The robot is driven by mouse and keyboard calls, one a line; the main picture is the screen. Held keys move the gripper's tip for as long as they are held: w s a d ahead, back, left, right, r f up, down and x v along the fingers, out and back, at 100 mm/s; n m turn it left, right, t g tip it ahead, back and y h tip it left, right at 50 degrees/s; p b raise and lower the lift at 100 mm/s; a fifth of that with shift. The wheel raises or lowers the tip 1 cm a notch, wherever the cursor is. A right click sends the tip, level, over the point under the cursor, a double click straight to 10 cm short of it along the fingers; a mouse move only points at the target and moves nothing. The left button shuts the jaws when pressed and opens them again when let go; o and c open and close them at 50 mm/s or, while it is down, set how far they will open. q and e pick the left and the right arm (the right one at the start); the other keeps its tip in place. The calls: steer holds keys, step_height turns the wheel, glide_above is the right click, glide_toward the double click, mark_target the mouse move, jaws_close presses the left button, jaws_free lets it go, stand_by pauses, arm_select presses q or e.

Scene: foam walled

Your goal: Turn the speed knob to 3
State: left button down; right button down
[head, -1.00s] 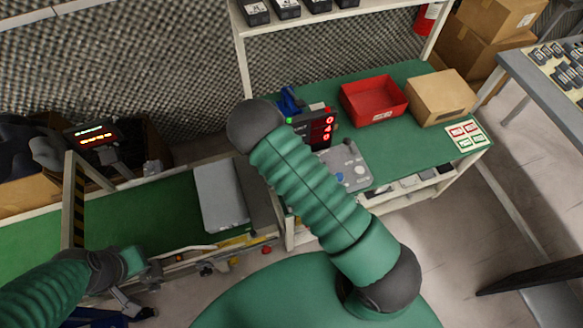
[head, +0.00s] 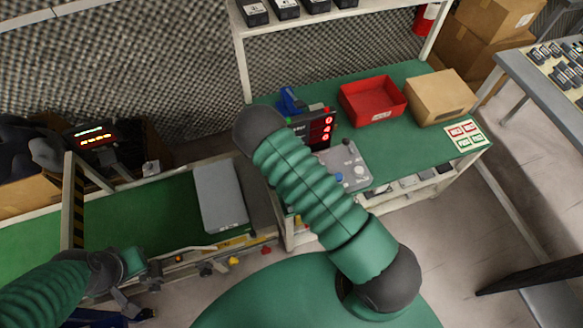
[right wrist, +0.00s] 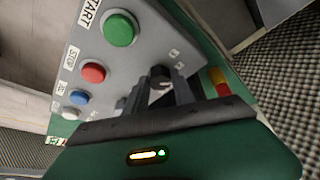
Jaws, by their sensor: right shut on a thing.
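The grey control panel (head: 352,172) lies on the green bench, partly hidden by my right arm in the head view. In the right wrist view the panel (right wrist: 150,45) carries a green START button (right wrist: 119,28), a red button (right wrist: 93,72), a blue button (right wrist: 78,97) and a black knob (right wrist: 160,74). My right gripper (right wrist: 168,84) is shut on this knob, with its fingers on either side; its dial markings are too small to read. My right gripper is hidden in the head view. My left gripper (head: 128,304) hangs low at the left, away from the panel; its jaw opening is unclear.
A dark display with red digits (head: 322,128) stands behind the panel. A red bin (head: 372,102) and a cardboard box (head: 440,97) sit further right on the bench. A green conveyor belt (head: 150,215) with a grey plate (head: 218,197) runs at the left.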

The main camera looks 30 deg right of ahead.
steer(key=shift+n, duration=0.3)
steer(key=n+t+y, duration=0.1)
steer(key=n, duration=0.2)
steer(key=shift+d+n+b, duration=0.15)
steer(key=shift+n+b, duration=0.15)
steer(key=n+y, duration=0.1)
steer(key=n, duration=0.1)
steer(key=n+t, duration=0.1)
steer(key=n, duration=0.1)
steer(key=shift+d+n+y, duration=0.1)
steer(key=shift+n+y, duration=0.2)
steer(key=shift+y, duration=0.1)
steer(key=c, duration=1.1)
jaws_free()
steer(key=shift+s, duration=0.1)
steer(key=shift+o, duration=0.2)
steer(key=d+v, duration=0.1)
steer(key=v, duration=1.5)
steer(key=shift+a+r, duration=0.35)
steer(key=shift+r, duration=0.05)
